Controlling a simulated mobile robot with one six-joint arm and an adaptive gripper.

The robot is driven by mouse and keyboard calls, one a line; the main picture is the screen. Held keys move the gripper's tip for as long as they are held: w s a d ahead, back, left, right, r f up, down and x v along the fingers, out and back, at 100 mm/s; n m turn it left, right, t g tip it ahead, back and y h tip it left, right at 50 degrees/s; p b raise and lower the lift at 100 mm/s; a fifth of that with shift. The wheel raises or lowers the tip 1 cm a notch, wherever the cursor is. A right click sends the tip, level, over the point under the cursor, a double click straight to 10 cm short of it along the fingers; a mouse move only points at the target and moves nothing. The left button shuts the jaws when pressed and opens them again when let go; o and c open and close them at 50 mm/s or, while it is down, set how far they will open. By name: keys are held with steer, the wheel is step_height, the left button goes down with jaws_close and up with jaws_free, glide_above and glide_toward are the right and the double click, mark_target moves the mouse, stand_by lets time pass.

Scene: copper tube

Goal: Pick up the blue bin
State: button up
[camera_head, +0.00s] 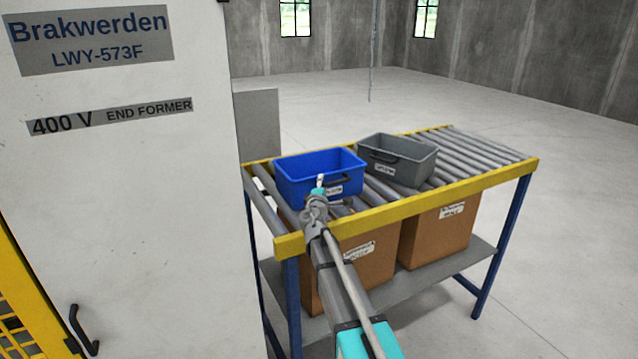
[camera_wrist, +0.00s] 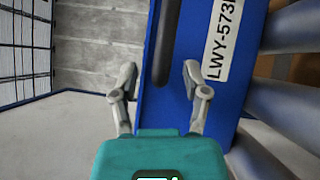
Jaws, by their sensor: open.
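The blue bin (camera_head: 318,172) stands on the left end of the roller table in the head view. It is open-topped, with a dark handle and a white label on its near side. In the wrist view the bin's blue wall (camera_wrist: 205,115) fills the middle, with its dark handle (camera_wrist: 165,45) and a label reading LWY-573. My gripper (camera_wrist: 160,78) is open, its two fingers spread on either side of the handle's line, just short of it. In the head view my arm reaches up to the bin's near side, and the fingers are too small to read there.
The roller table (camera_head: 407,208) has a yellow frame and blue legs. A grey bin (camera_head: 397,160) stands just right of the blue bin. Cardboard boxes (camera_head: 437,235) sit on the shelf below. A white machine cabinet (camera_head: 120,190) rises close on the left. The floor beyond is clear.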

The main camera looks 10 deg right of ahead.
jaws_close()
steer(key=shift+r, duration=0.25)
stand_by(0.4)
step_height(320, 180, up, 2)
steer(key=p, duration=0.2)
steer(key=shift+r+p, duration=0.15)
steer(key=shift+p, duration=0.25)
steer(key=s+d+r+p, duration=0.1)
steer(key=s+r+p, duration=0.9)
steer(key=s, duration=0.4)
steer(key=shift+d, duration=0.25)
steer(key=shift+r, duration=0.1)
